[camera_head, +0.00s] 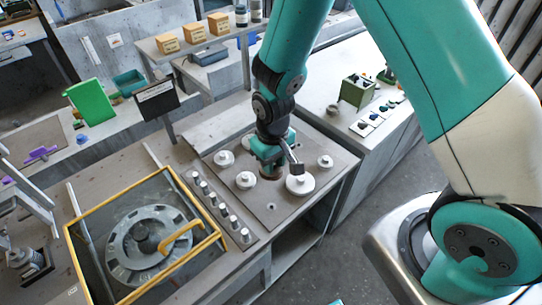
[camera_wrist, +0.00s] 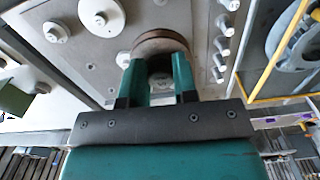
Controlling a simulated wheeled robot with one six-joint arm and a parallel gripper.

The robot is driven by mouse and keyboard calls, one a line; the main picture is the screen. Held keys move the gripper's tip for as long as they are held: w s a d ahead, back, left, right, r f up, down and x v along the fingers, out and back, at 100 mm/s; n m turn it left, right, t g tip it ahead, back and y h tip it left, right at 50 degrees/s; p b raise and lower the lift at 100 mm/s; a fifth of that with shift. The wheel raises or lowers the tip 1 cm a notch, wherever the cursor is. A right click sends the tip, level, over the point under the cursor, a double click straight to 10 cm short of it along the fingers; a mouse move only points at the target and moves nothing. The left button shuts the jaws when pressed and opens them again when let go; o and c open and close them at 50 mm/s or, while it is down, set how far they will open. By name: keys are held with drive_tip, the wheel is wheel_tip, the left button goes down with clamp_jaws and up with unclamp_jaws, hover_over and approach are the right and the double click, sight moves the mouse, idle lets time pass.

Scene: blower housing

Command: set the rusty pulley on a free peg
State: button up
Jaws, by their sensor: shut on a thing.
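The rusty pulley (camera_wrist: 160,38), a brown-rimmed disc, is between the two green fingers of my gripper (camera_wrist: 158,72) in the wrist view. My gripper (camera_head: 268,160) is shut on it, over the grey peg plate (camera_head: 283,222). In the head view only a brown edge of the pulley (camera_head: 259,181) shows below the fingers. A small bare peg (camera_head: 270,206) stands near the plate's front. I cannot tell whether the pulley touches the plate.
A row of grey knobs (camera_head: 221,208) runs along the plate's left side. A yellow-framed blower housing (camera_head: 150,240) lies further left. A green bin (camera_head: 357,91) and small parts on white cards (camera_head: 374,119) are on the right-hand bench.

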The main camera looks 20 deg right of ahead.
drive_tip(key=b, duration=1.1)
hover_over(273, 206)
wheel_tip(273, 206, down, 15)
drive_tip(key=shift+w+a+f, duration=0.1)
drive_tip(key=shift+f, duration=0.1)
drive_tip(key=shift+f+b, duration=0.3)
drive_tip(key=shift+b, duration=0.05)
idle(0.6)
drive_tip(key=shift+f, duration=0.35)
drive_tip(key=shift+b, duration=0.3)
drive_tip(key=shift+f+b, duration=0.3)
drive_tip(key=shift+f, duration=0.2)
drive_tip(key=o, duration=1)
